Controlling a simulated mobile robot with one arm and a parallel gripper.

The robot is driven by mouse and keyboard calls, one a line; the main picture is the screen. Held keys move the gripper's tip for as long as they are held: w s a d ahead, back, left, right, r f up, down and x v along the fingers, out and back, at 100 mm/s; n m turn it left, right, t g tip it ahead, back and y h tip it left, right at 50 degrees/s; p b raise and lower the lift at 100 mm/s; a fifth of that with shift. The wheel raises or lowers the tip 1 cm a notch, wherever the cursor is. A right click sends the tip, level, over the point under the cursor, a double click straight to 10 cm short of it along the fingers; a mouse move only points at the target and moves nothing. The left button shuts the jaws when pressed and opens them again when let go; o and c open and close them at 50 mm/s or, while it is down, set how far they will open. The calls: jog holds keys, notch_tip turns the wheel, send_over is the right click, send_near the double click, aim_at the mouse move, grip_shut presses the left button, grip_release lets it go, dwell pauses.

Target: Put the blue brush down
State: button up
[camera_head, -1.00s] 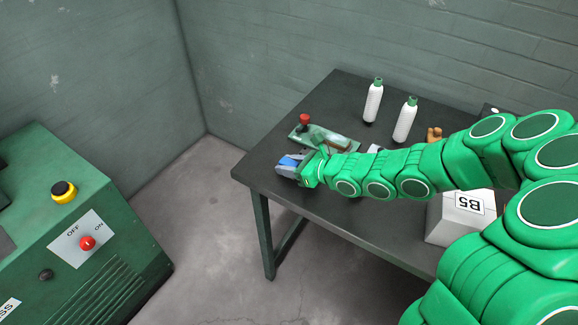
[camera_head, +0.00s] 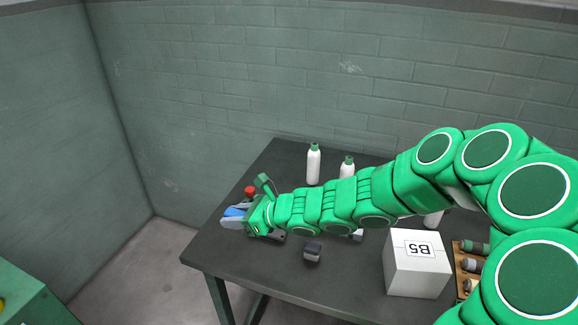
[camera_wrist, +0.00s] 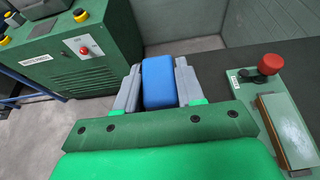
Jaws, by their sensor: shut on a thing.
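My gripper (camera_head: 234,218) is shut on the blue brush (camera_wrist: 158,82), which shows as a blue block between the two grey fingers in the wrist view. In the head view a small part of the blue brush (camera_head: 236,211) shows at the end of my arm. The gripper is at the left end of the dark table (camera_head: 225,262). I cannot tell how high above the tabletop the brush is. My own gripper hides the brush's lower part.
A green board with a red knob (camera_wrist: 270,64) lies right of the gripper. Two white bottles stand behind my arm, one here (camera_head: 313,165). The table's front left is clear.

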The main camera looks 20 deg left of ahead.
jog(key=w+d+r+m+t+h, duration=0.35)
jog(key=w+d+m+t, duration=0.2)
jog(key=w+d, duration=0.95)
jog(key=w+d+r+m+t+h, duration=0.45)
jog(key=w+d, duration=0.65)
jog(key=d, duration=0.7)
jog(key=w+d+r+m+t+h, duration=0.25)
jog(key=d+m, duration=0.25)
jog(key=d, duration=1)
jog(key=shift+r, duration=2.45)
jog(key=s+d+n+y, duration=0.1)
jog(key=s+d+y, duration=0.1)
jog(key=s+d, duration=0.9)
jog(key=shift+f, duration=5.5)
jog(key=shift+w+d+f, duration=0.5)
jog(key=shift+w+f, duration=1.25)
jog(key=shift+w, duration=0.45)
jog(key=shift+w+d+f, duration=0.45)
jog(key=shift+w+f, duration=1.25)
jog(key=shift+w, duration=0.55)
jog(key=shift+w+d+f, duration=0.5)
jog(key=shift+w+f, duration=1.25)
jog(key=shift+w, duration=0.45)
jog(key=shift+f, duration=1.25)
